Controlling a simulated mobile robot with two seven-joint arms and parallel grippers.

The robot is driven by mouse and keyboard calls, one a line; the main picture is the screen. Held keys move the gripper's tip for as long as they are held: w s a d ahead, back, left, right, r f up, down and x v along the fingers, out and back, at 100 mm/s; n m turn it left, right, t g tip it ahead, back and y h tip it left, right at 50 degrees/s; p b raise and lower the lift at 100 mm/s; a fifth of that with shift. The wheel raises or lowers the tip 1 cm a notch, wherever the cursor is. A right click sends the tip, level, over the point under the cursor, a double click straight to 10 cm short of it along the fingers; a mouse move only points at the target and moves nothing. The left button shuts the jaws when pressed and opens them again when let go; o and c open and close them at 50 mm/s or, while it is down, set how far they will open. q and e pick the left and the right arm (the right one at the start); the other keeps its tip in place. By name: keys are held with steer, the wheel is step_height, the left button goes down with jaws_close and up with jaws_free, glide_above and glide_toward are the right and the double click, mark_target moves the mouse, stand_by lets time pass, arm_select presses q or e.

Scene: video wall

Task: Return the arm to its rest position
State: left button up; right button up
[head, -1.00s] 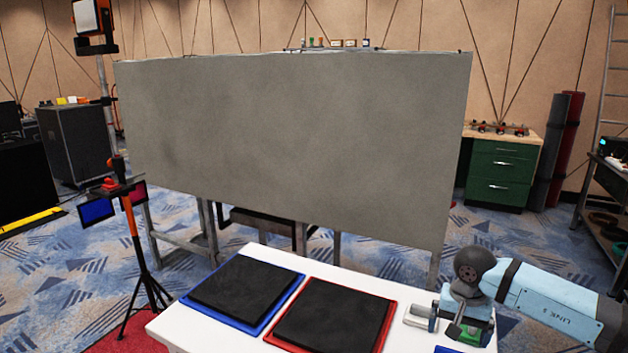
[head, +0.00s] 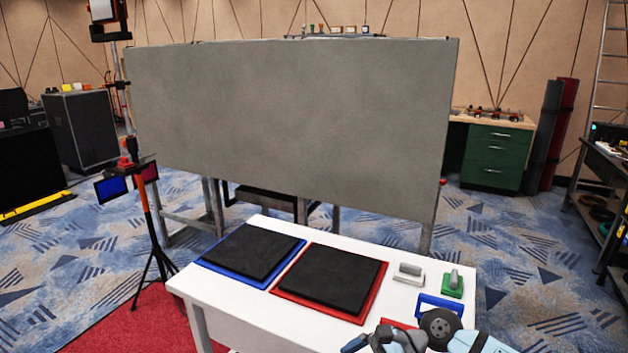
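My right gripper (head: 372,342) is at the bottom edge of the head view, over the near right part of the white table (head: 245,327). Its arm comes in from the lower right. The fingers are partly cut off by the frame, so I cannot tell whether they are open or shut. My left gripper is not in view.
A blue-rimmed tray (head: 215,271) and a red-rimmed tray (head: 325,313) hold black pads. Handled blocks stand at the table's right: grey-white (head: 408,273), green (head: 452,287) and blue (head: 432,301). A large grey panel (head: 290,125) stands behind.

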steer(key=s+a+r+m+t+y, duration=0.4)
steer(key=a+m+t+y, duration=0.3)
steer(key=m, duration=0.7)
steer(key=s+d+f+m+t+h, duration=0.2)
steer(key=d+f+m+t+h, duration=0.35)
steer(key=m, duration=1.05)
steer(key=s+d+f+m+t+h, duration=0.1)
steer(key=d+f+m+t+h, duration=0.4)
steer(key=m, duration=1.1)
steer(key=s+d+f+m+g+h, duration=0.4)
steer(key=s+d+f+m+g, duration=0.15)
steer(key=s+f+m, duration=0.5)
arm_select(q)
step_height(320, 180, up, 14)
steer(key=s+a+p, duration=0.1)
steer(key=p, duration=1.8)
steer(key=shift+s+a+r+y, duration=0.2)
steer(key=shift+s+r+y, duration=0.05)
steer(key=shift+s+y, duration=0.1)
arm_select(e)
step_height(320, 180, up, 17)
steer(key=s+d+t, duration=0.1)
steer(key=shift+s+d, duration=0.25)
